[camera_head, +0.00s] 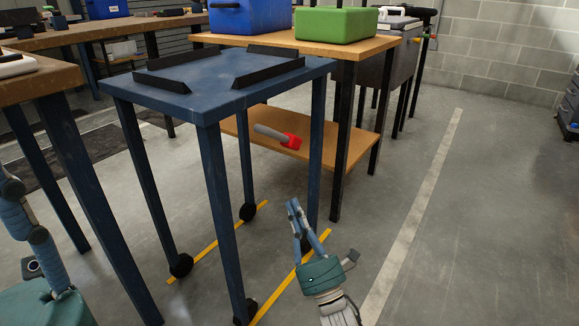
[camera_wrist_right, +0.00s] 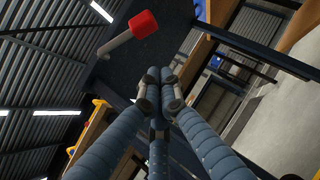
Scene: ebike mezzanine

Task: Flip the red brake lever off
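The red brake lever (camera_head: 291,141) is a grey bar with a red end. In the head view it shows under the blue wheeled table (camera_head: 215,78), between its legs, tilted down to the right. In the right wrist view the lever (camera_wrist_right: 143,23) is at upper left against a dark panel, apart from my fingers. Its mount is not clear. My right gripper (camera_head: 293,205) is below the lever and points up. Its blue fingers are together and empty. My left gripper (camera_head: 20,215) is partly in view at the left edge; its fingertips are cut off.
A wooden bench (camera_head: 375,46) with a blue bin (camera_head: 240,16) and a green bin (camera_head: 335,23) stands behind the blue table; its lower shelf (camera_head: 335,149) is behind the lever. Another bench (camera_head: 40,82) is at left. Open floor (camera_head: 480,220) lies to the right.

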